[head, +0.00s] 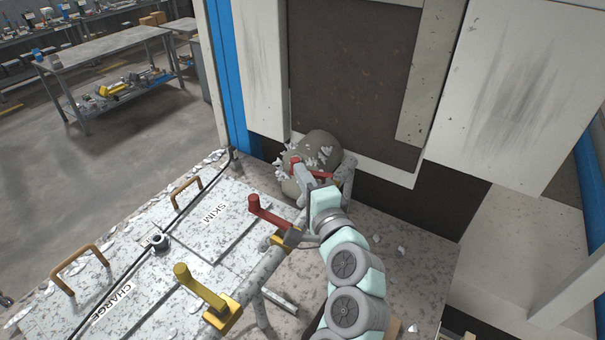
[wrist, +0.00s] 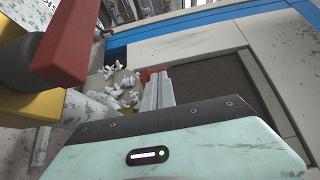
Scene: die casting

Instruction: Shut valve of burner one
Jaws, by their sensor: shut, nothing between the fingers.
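My gripper (head: 300,176) is shut and empty, above the back end of the pipe beside the furnace top. In the wrist view its closed fingers (wrist: 157,92) point away from the camera. A red lever (head: 268,213) on a yellow valve body stands just left of my gripper; a red lever also fills the upper left of the wrist view (wrist: 62,42). Another red part (head: 296,163), likely a lever, is at my fingertips; whether they touch cannot be told. A yellow lever (head: 203,288) on a yellow body is nearer the front. No burner number is readable.
Furnace lids marked SKIM (head: 222,225) and CHARGE (head: 95,300) lie left, with brown handles. A rounded grey object with pale splatter (head: 322,150) sits behind my gripper. The pale machine frame (head: 262,75) closes off the back. A workbench (head: 105,45) stands far left.

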